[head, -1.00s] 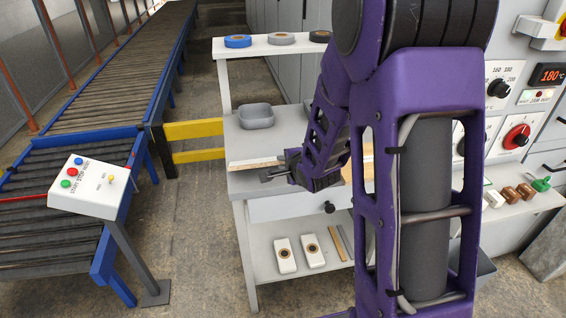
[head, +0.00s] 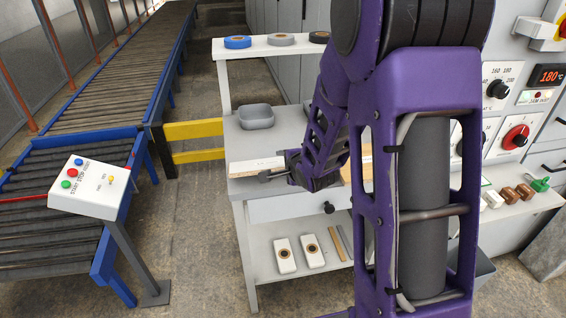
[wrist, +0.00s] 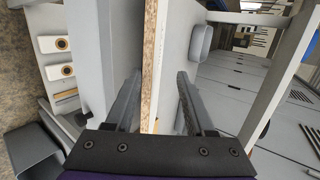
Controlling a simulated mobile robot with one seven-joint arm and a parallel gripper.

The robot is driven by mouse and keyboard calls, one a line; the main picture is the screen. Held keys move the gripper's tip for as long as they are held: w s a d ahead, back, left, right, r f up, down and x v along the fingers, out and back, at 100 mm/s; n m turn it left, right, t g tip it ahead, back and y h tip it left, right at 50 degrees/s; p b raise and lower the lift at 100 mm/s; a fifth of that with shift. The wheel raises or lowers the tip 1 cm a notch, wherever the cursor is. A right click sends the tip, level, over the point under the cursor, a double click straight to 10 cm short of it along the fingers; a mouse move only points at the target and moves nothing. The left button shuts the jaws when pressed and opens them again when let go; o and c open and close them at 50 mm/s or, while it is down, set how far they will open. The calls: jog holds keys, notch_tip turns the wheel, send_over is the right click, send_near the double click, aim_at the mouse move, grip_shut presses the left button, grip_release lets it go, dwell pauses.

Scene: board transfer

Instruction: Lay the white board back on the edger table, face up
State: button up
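The white board (head: 255,166) is a long, narrow strip at the front of the white table (head: 290,125), left of centre in the head view. My gripper and arm hide its middle, and a tan part shows beyond them. In the wrist view the board (wrist: 150,60) runs between my fingers, with its speckled brown chipboard edge towards the camera and a thin white strip beside it. My gripper (head: 274,172) is at the board, and its fingers (wrist: 159,76) stand apart, with a gap on each side. How far the board tilts is hard to tell.
A grey bin (head: 256,116) stands on the table behind the board. Tape rolls (head: 281,39) lie on the shelf above. A roller conveyor (head: 120,75) and a button box (head: 90,186) are at the left. A control panel (head: 515,100) is at the right.

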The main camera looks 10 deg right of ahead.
jog(key=shift+r+g+p, duration=0.35)
jog(key=shift+g+p, duration=0.15)
jog(key=shift+p, duration=1.2)
jog(key=shift+r+g+p, duration=0.1)
jog(key=shift+g+p, duration=0.5)
jog(key=shift+p, duration=0.05)
jog(key=shift+f+g, duration=0.2)
jog(key=shift+g, duration=0.1)
jog(key=shift+s+r+g+h, duration=0.1)
jog(key=shift+s+g+h, duration=0.1)
jog(key=shift+g, duration=0.4)
jog(key=shift+s+g+h, duration=0.1)
jog(key=shift+g+h, duration=0.1)
jog(key=shift+g, duration=0.4)
jog(key=s, duration=0.2)
jog(key=s+r, duration=0.1)
jog(key=shift+d+r, duration=0.1)
jog(key=shift+d, duration=0.15)
